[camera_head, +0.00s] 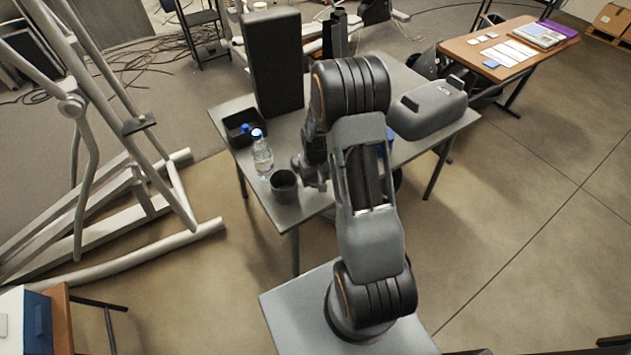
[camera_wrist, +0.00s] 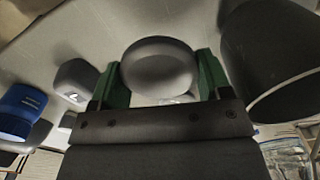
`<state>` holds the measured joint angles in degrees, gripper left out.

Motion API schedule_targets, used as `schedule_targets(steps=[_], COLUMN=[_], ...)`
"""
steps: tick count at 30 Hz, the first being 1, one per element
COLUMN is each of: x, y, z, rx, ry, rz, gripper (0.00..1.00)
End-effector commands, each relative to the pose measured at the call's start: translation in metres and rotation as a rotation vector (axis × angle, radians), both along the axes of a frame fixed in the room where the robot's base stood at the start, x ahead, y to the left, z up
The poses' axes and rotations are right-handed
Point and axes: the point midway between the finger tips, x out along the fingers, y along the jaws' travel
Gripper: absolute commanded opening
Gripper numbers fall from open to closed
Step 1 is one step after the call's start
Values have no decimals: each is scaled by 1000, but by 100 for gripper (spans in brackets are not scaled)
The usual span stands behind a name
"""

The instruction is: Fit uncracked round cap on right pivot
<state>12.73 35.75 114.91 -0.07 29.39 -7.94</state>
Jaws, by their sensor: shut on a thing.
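In the wrist view my gripper (camera_wrist: 160,85) has its green fingers closed on the sides of a smooth dark grey round cap (camera_wrist: 158,66). The face I see shows no crack; its other side is hidden. In the head view my gripper (camera_head: 314,172) is partly hidden by my arm, above the grey table (camera_head: 308,208), close to the dark cup (camera_head: 284,186). The cap cannot be made out there. The elliptical trainer (camera_head: 130,182) stands at the left, apart from my gripper, with a round joint (camera_head: 72,106) on its frame. I cannot tell which joint is the right pivot.
A water bottle (camera_head: 262,154), a black tray (camera_head: 229,132), a tall black box (camera_head: 273,65) and a grey console (camera_head: 432,107) stand on the table. A blue object (camera_wrist: 20,108) shows in the wrist view. Open floor lies between table and trainer. A brown table (camera_head: 478,52) stands back right.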

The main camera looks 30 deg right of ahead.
Motion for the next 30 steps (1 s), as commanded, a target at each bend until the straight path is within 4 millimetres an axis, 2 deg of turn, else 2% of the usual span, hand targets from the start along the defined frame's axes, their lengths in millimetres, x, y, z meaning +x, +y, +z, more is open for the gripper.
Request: schedule_targets(steps=[7, 15, 29, 30], x=[9, 10, 10, 10], y=[-4, -5, -5, -5], z=[-12, -41, -49, -48], rx=[0, 0, 0, 0], ry=[0, 0, -1, -1], rz=[-1, 0, 0, 0], gripper=[45, 45, 45, 73])
